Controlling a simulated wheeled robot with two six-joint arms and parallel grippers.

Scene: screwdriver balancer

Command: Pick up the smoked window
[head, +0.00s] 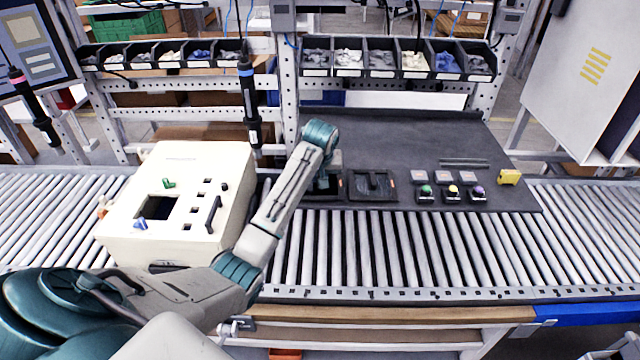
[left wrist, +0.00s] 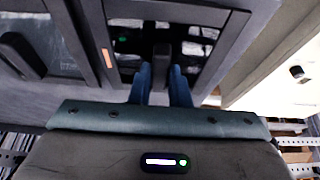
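Two dark framed windows lie side by side on the dark mat. The left one (head: 327,186) is partly hidden by my left arm; the right one (head: 373,185) shows a raised handle. I cannot tell for sure which is the smoked one. In the left wrist view, the window under my gripper (left wrist: 195,42) has a dark see-through pane with bright patches and an upright dark handle (left wrist: 162,55). My left gripper (left wrist: 160,80) is open, its two blue fingers apart with the handle in line between them. Contact is not visible. My right gripper is not in view.
A cream housing (head: 180,190) with cut-outs stands on the roller conveyor (head: 400,250) at left. Coloured buttons (head: 453,192) and a yellow part (head: 509,177) sit on the mat (head: 420,135) at right. A screwdriver (head: 249,100) hangs behind my arm. Parts bins line the back.

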